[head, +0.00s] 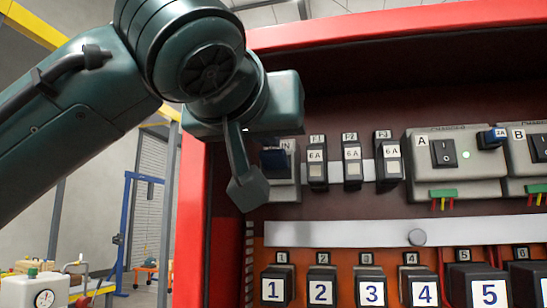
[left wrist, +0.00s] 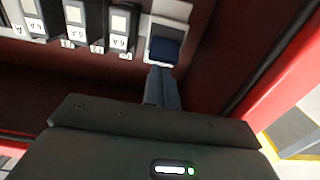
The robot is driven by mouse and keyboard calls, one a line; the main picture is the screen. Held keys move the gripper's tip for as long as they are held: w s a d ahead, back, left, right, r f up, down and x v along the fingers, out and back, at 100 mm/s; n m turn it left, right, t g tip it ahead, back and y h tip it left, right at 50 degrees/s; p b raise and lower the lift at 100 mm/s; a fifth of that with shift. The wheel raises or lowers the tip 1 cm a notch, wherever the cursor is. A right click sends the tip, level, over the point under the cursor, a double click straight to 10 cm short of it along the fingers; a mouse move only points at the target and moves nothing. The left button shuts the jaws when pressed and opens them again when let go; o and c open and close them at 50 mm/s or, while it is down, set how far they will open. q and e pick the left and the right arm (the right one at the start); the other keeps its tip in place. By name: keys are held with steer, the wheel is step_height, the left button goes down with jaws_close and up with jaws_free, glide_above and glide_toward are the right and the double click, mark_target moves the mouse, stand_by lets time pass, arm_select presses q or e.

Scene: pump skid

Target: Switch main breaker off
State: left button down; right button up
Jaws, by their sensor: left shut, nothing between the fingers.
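The main breaker (head: 286,186) is a grey block with a dark blue toggle (head: 273,158), at the left end of the upper row in the red cabinet. Its label is partly hidden by my left gripper (head: 247,190), which is shut and empty in front of the breaker's left side. In the left wrist view, the shut fingers (left wrist: 162,80) point at the breaker's blue toggle (left wrist: 166,49), with the tips just below it in the picture. I cannot tell whether they touch it. My right gripper is not in view.
Modules A (head: 445,158) and B (head: 538,148) with black switches follow. A row of numbered blocks (head: 372,288) lies below. The red cabinet frame (head: 190,220) stands close on the left.

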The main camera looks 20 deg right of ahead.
arm_select(q)
steer(key=shift+f, duration=0.1)
stand_by(0.3)
steer(key=shift+f+b, duration=0.95)
steer(key=shift+r, duration=0.1)
steer(key=b+v, duration=0.2)
steer(key=v, duration=0.5)
steer(key=shift+r+b, duration=0.3)
